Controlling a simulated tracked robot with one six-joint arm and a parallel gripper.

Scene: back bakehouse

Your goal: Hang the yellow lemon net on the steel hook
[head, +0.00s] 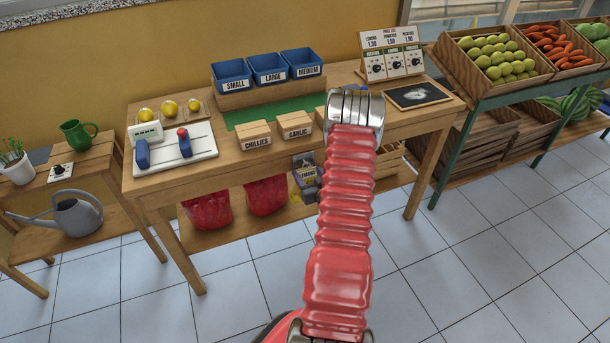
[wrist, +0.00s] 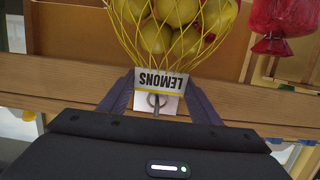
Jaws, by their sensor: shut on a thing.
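The yellow lemon net (wrist: 168,35) fills the top middle of the wrist view, with yellow lemons behind its mesh. Its white tag, upside down there, reads LEMONS, with a ring below it. My gripper (wrist: 158,95) is shut on the net at this tag end, one dark finger on each side. I cannot pick out the steel hook for certain in either view.
Two red nets (head: 206,211) hang under the table front to the left; one red net (wrist: 285,22) is near in the wrist view. The wooden table (head: 180,185) holds blue bins, labelled wooden boxes and a white board. A produce stand (head: 480,93) is at right. Tiled floor in front is clear.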

